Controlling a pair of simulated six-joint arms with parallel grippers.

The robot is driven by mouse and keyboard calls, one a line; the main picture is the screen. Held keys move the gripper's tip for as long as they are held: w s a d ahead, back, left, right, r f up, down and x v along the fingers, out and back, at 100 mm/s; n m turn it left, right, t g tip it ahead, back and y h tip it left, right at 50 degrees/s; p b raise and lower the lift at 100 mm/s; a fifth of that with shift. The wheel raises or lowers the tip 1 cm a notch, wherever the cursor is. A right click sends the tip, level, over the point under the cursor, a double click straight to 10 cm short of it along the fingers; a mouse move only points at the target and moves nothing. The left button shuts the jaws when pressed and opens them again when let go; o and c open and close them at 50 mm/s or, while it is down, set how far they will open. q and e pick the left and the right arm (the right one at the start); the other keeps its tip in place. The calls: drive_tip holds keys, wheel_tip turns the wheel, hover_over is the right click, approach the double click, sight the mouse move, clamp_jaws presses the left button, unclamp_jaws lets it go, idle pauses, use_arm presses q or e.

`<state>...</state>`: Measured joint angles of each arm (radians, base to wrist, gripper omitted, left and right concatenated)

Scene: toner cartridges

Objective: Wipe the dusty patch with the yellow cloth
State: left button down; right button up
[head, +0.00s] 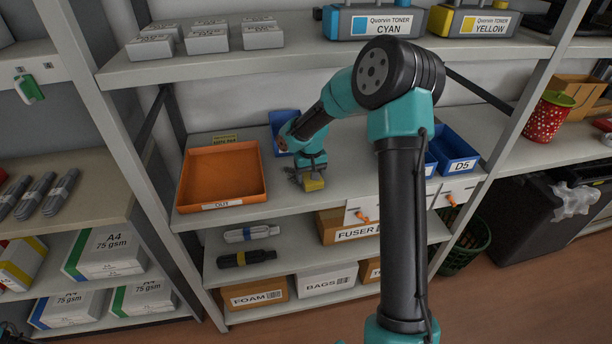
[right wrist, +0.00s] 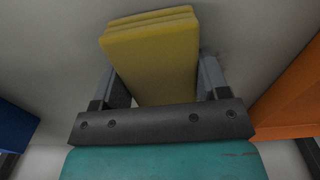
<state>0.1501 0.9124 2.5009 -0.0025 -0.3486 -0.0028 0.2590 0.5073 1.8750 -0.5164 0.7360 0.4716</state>
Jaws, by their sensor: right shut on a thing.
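The yellow cloth (head: 313,184) is a folded pad in my right gripper (head: 308,177), low over the grey middle shelf, between the orange tray and the blue bins. In the right wrist view the cloth (right wrist: 152,60) sits between the two fingers, which are shut on it. It is at or very near the shelf surface; I cannot tell whether it touches. A faint darker smudge (right wrist: 212,45) shows on the shelf beside the cloth in the right wrist view; I cannot tell whether it is the dusty patch. My left gripper is not seen.
The orange tray (head: 222,206) stands left of my right gripper. A blue bin (head: 281,122) stands behind it, and the blue D5 bin (head: 455,160) is to the right. The upper shelf (head: 220,66) with toner boxes hangs above. Shelf room is free between gripper and D5 bin.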

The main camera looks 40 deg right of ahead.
drive_tip(key=shift+d, duration=0.1)
drive_tip(key=shift+s+d+f, duration=0.1)
drive_tip(key=shift+s+d, duration=0.25)
drive_tip(key=shift+d, duration=0.4)
drive_tip(key=shift+s+d+f, duration=0.1)
drive_tip(key=shift+s+d, duration=0.25)
drive_tip(key=shift+d, duration=0.4)
drive_tip(key=shift+w+d+f, duration=0.1)
drive_tip(key=shift+w+d, duration=0.2)
drive_tip(key=shift+w, duration=0.4)
drive_tip(key=shift+w+d, duration=0.3)
drive_tip(key=shift+w, duration=0.35)
drive_tip(key=shift+w+a+f, duration=0.15)
drive_tip(key=shift+w+a, duration=0.2)
drive_tip(key=shift+a, duration=0.5)
drive_tip(key=shift+w+a+f, duration=0.1)
drive_tip(key=shift+w+a, duration=0.2)
drive_tip(key=shift+a, duration=0.5)
